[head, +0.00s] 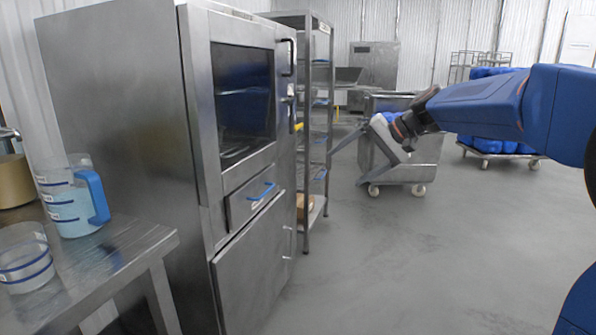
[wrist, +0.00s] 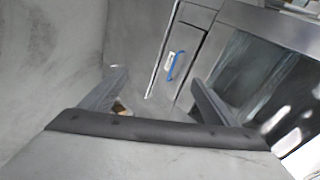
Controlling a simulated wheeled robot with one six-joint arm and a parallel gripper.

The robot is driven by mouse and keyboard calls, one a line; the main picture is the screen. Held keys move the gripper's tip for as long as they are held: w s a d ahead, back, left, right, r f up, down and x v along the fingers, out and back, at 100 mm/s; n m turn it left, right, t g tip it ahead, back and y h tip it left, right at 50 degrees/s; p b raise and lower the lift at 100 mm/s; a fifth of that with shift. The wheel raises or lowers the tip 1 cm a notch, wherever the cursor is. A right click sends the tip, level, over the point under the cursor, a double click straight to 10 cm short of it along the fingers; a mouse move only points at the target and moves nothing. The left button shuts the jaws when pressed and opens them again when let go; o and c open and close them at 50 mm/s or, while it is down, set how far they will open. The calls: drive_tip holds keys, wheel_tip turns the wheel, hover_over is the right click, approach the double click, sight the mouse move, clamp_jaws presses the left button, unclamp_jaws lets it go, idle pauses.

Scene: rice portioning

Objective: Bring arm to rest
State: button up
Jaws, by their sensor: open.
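My gripper (head: 352,156) is raised in mid-air at the right of the head view, on the end of my blue arm. Its two grey fingers are spread apart, pointing left toward the steel cabinet, with nothing between them. In the wrist view my gripper (wrist: 160,92) also shows open and empty. The steel cabinet (head: 130,90) with a dark window stands left of my gripper, apart from it. Its drawer (head: 250,200) with a blue handle looks shut, and the drawer front also shows in the wrist view (wrist: 180,58).
A steel table (head: 120,262) at lower left holds a measuring jug (head: 68,205) with a blue handle and a clear cup (head: 25,262). A shelf rack (head: 318,110) stands behind the cabinet. A wheeled steel cart (head: 425,160) is behind my gripper. The floor (head: 420,260) in front is clear.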

drive_tip(key=s+d+f+n+h, duration=0.1)
drive_tip(key=s+d+f+h, duration=0.2)
drive_tip(key=s+f, duration=0.4)
drive_tip(key=s+d+f+h, duration=0.3)
drive_tip(key=s+d+f, duration=0.3)
drive_tip(key=s, duration=1.3)
drive_tip(key=s+d+f+n+h, duration=0.1)
drive_tip(key=s+d+f, duration=0.4)
drive_tip(key=s, duration=0.8)
wheel_tip(320, 180, down, 3)
drive_tip(key=shift+s+d+f+n+h, duration=0.2)
drive_tip(key=shift+n+h, duration=0.1)
drive_tip(key=shift+h, duration=0.6)
drive_tip(key=shift+c, duration=0.6)
